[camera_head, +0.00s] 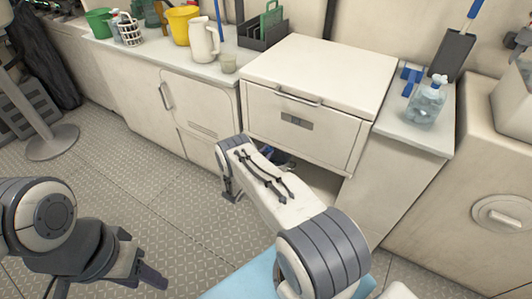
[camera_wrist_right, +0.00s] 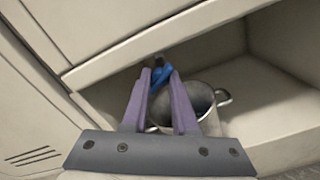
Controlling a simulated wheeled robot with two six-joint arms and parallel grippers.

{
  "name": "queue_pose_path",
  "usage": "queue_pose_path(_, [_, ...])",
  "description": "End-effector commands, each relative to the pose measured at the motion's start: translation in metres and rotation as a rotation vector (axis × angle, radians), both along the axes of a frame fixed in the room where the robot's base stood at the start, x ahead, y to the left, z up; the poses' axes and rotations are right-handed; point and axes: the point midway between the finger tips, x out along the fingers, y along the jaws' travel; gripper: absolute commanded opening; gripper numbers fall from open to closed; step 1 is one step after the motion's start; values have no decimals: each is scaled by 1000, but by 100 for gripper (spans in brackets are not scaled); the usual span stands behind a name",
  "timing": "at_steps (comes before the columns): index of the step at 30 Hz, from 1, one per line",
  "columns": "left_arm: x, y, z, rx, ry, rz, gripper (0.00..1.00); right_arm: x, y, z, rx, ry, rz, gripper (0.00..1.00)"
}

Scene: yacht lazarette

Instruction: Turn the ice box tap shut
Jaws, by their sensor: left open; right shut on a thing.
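The ice box (camera_head: 318,75) is a cream box with a pale lid and a front handle, set into the counter. Its tap has a blue lever (camera_wrist_right: 163,76) on a dark body under the box, seen in the right wrist view. My right gripper (camera_wrist_right: 161,88) is shut on the blue lever, with its purple-grey fingers on either side of it. A metal pot (camera_wrist_right: 203,108) with side handles stands below, partly hidden by the fingers. In the head view my right arm hides most of this area. My left gripper (camera_head: 105,284) is open and empty over the floor at lower left.
The open recess (camera_wrist_right: 270,100) under the box has side walls close to my right gripper.

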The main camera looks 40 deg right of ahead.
Motion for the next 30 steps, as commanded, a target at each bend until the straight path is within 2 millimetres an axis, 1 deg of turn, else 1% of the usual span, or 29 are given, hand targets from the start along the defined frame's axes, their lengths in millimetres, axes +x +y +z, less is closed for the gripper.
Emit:
queue_pose_path(6, [0, 0, 1, 0, 0, 0, 50, -2, 0, 0, 59, -147, -3, 0])
queue_pose_path(15, [0, 0, 2, 0, 0, 0, 50, -2, 0, 0, 123, -302, -3, 0])
queue_pose_path(22, [0, 0, 2, 0, 0, 0, 50, -2, 0, -1, 151, -368, -3, 0])
queue_pose_path(30, [0, 0, 3, 0, 0, 0, 50, -2, 0, -1, 163, -397, -4, 0])
